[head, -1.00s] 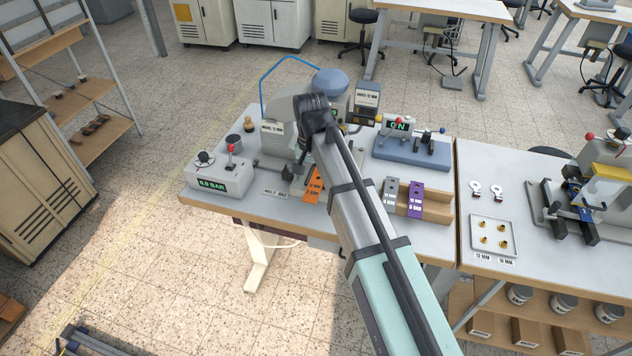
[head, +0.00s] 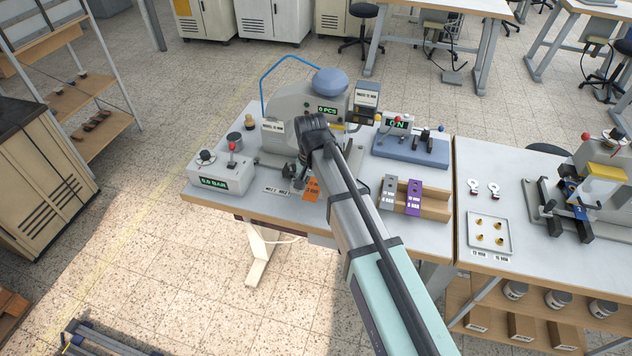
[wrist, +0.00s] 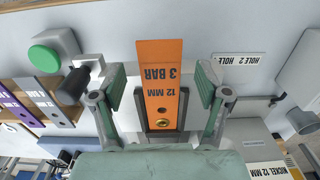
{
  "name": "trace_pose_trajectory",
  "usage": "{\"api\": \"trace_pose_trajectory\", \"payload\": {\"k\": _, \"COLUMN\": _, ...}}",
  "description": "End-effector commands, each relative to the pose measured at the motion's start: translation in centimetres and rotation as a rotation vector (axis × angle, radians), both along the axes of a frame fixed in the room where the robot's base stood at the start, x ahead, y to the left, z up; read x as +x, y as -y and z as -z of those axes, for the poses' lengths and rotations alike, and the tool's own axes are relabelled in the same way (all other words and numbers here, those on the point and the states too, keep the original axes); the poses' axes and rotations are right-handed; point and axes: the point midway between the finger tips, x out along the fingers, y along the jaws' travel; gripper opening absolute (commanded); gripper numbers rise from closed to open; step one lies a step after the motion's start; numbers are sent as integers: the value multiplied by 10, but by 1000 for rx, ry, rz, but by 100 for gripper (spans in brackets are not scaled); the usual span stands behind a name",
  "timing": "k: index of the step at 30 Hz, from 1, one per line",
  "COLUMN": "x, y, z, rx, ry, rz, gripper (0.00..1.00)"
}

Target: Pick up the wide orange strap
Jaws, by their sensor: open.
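The wide orange strap (wrist: 161,90) lies in the middle of the wrist view, marked "12 MM 3 BAR", with a dark hole and a brass-coloured eyelet at its lower end. In the head view the strap (head: 312,190) shows at the table's front, partly hidden by my arm. My gripper (wrist: 161,82) is open, with one green-padded finger on each side of the strap, apart from it. In the head view my gripper (head: 302,178) is over the strap's left part, small and partly hidden.
A press (head: 300,103) stands just behind. A pressure box (head: 221,174) reading in BAR is at left. A wooden rack (head: 437,203) with a grey strap (head: 388,191) and a purple strap (head: 414,198) is at right. A label plate (wrist: 239,59) lies beside the orange strap.

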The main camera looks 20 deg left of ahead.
Motion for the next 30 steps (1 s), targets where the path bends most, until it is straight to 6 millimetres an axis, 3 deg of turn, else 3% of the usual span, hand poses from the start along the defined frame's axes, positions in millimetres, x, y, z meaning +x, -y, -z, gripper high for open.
{"api": "trace_pose_trajectory", "payload": {"k": 25, "x": 0, "y": 0, "z": 5, "rx": 0, "ry": 0, "rz": 0, "gripper": 75}}
{"api": "trace_pose_trajectory", "payload": {"k": 30, "x": 0, "y": 0, "z": 5, "rx": 0, "ry": 0, "rz": 0, "gripper": 20}}
